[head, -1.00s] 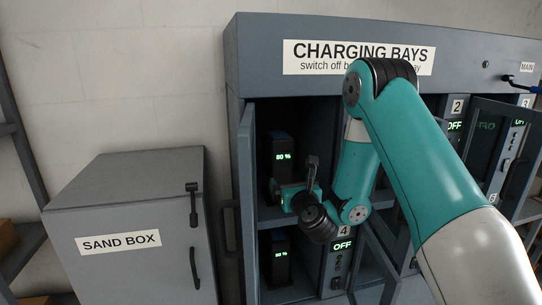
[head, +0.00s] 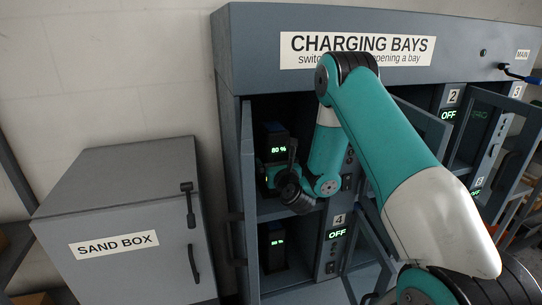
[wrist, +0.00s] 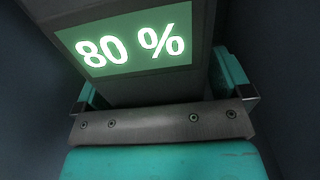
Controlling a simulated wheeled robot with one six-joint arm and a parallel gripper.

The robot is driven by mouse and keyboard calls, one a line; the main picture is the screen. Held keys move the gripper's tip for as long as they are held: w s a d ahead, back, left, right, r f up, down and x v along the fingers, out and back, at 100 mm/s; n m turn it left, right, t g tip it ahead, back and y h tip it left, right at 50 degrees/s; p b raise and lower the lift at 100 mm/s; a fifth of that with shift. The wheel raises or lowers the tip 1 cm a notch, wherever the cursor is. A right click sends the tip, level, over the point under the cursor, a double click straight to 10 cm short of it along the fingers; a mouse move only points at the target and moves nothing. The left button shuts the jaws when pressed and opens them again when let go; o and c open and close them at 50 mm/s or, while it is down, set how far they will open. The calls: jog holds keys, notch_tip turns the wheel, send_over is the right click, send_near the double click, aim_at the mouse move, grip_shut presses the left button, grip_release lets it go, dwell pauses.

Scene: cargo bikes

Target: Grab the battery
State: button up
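The battery (head: 275,136) is a dark upright block with a green "80 %" display in the upper left charging bay, whose door stands open. In the wrist view the battery (wrist: 140,82) fills the upper middle, its lit display facing me. My gripper (head: 270,176) is inside that bay, at the battery's lower front. In the wrist view my gripper (wrist: 160,92) has its teal fingers spread wide, one on each side of the battery. I cannot tell whether they touch it. My forearm hides part of the bay's right side.
A second battery (head: 277,245) with a lit display stands in the bay below. The open bay door (head: 247,200) is at the left, and another open door (head: 368,255) is at the lower right. A grey sand box (head: 120,225) stands left of the cabinet.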

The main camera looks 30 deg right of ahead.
grip_shut()
jog(key=shift+r, duration=0.15)
jog(key=shift+r, duration=0.1)
